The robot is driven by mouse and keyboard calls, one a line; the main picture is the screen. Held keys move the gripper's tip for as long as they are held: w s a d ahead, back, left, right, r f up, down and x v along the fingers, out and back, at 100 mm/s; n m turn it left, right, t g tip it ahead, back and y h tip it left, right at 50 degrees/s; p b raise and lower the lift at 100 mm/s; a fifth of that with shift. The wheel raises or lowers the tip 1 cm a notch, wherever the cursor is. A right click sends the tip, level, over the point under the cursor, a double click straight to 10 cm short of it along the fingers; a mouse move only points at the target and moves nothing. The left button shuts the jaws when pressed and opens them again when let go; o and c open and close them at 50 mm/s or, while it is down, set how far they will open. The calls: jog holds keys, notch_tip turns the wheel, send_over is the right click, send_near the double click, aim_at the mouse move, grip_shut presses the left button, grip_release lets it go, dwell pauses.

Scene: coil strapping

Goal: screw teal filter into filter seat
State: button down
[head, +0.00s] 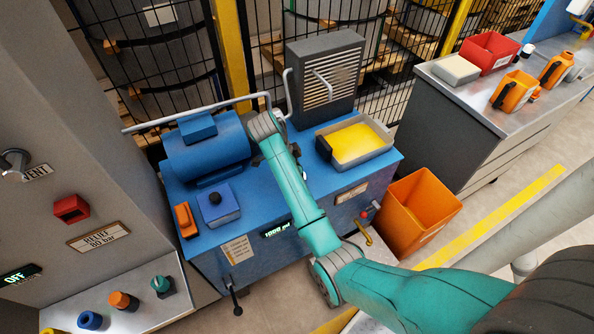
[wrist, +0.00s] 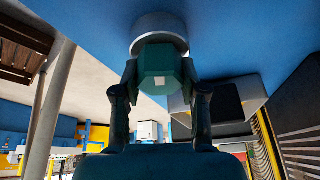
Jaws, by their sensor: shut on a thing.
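The teal filter (wrist: 160,68) is in the wrist view, with a faceted end and a small pale square on it. My gripper (wrist: 160,85) is shut on it, one finger on each side. The filter's far end meets a light grey round collar on the blue surface, which looks like the filter seat (wrist: 160,24). The filter appears in line with this collar; how deep it sits is hidden. In the head view my arm reaches over the blue power unit (head: 240,245), and its wrist hides the gripper, filter and seat.
A blue motor (head: 206,150), a grey finned cooler (head: 325,75) and a yellow-filled tray (head: 355,143) stand around my wrist on the unit. A pale pipe (head: 195,113) runs behind. An orange bin (head: 418,212) stands at right. Several coloured parts, one teal (head: 161,286), sit lower left.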

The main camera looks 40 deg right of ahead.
jog(key=c, duration=0.6)
grip_release()
jog(key=shift+o, duration=0.2)
